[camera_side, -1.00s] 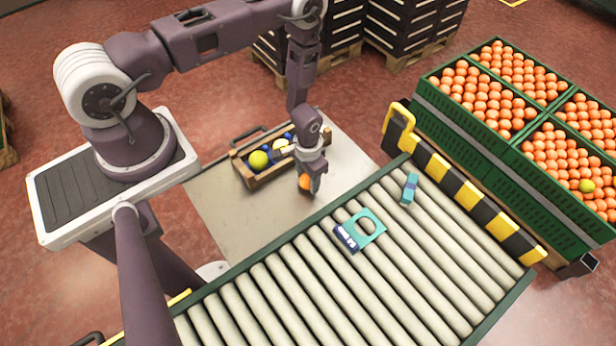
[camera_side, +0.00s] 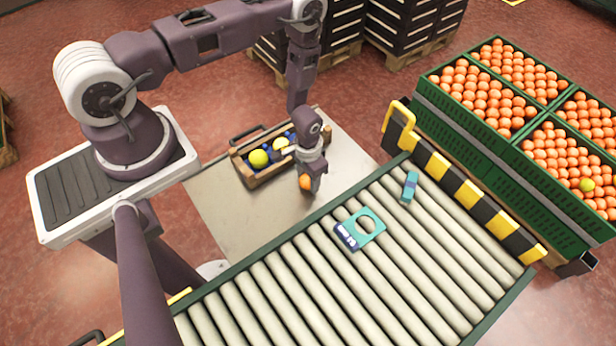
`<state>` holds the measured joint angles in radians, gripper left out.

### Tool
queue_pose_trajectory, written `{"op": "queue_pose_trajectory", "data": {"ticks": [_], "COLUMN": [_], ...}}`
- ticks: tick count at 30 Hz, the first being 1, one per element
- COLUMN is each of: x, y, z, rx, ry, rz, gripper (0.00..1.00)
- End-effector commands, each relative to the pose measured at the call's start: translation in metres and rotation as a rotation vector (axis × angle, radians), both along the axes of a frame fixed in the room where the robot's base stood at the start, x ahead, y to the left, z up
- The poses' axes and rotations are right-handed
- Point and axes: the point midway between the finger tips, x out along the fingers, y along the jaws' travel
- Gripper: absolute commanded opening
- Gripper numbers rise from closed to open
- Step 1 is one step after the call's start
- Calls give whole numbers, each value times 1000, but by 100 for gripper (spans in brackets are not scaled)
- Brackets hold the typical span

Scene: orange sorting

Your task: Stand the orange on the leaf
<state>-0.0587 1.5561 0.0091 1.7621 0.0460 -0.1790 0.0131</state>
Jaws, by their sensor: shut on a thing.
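My gripper (camera_side: 311,186) is shut on an orange (camera_side: 305,182) and holds it low over the bare metal table (camera_side: 227,214), close to the conveyor's near edge. The fingers hide part of the orange. I cannot tell whether the orange touches the table. I cannot make out a leaf in this view.
A wooden tray (camera_side: 270,177) with yellow fruit and blue items stands behind my gripper to the left. A roller conveyor (camera_side: 290,290) carries a teal plate with a round hole (camera_side: 376,224) and a small teal block (camera_side: 410,187). Green crates (camera_side: 520,165) of oranges stand right.

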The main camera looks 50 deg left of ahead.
Motion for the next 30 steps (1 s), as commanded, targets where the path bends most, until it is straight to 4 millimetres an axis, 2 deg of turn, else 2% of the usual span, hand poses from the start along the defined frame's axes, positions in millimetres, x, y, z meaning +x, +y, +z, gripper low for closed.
{"op": "queue_pose_trajectory", "data": {"ticks": [10, 11, 14, 20, 21, 24, 30], "x": [0, 0, 0, 0, 0, 0, 0], "y": [0, 0, 0, 0, 0, 0, 0], "z": [-3, -3, -3, -3, -3, -3, -3], "rx": [0, 0, 0, 0, 0, 0, 0], "ry": [1, 1, 1, 1, 1, 1, 1], "rz": [0, 0, 0, 0, 0, 0, 0], "gripper": [5, 52, 71, 71, 73, 90, 90]}}
